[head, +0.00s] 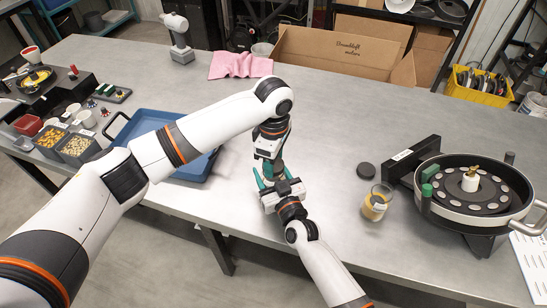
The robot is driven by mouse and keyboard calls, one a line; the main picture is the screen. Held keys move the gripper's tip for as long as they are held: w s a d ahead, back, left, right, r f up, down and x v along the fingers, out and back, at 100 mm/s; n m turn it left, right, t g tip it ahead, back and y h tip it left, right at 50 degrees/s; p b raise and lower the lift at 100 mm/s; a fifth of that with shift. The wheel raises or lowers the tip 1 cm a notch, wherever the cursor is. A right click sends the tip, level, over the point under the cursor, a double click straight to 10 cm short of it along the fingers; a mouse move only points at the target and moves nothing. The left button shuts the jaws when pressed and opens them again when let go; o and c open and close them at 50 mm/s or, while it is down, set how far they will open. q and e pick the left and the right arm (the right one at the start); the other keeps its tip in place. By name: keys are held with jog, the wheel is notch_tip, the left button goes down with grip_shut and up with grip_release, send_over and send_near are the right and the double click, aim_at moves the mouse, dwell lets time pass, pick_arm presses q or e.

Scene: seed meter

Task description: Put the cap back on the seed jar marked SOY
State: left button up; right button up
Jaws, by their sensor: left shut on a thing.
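My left gripper (273,172) points down over the middle of the table, its teal fingers close together. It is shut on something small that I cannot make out. My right gripper (275,178) reaches in from the front just below it, with teal fingers apart on either side of the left fingertips. Whether it grips anything is hidden. A clear jar (377,203) with yellowish contents and a pale label stands upright and uncapped to the right, apart from both grippers. The label is too small to read.
A round seed meter (471,189) with a pale-holed disc stands at the right, a black block (412,160) beside it. A blue tray (196,168) lies left of the grippers, partly behind my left arm. Seed bins (76,146) stand farther left. The table between grippers and jar is clear.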

pick_arm(q)
jog(key=shift+f, duration=0.45)
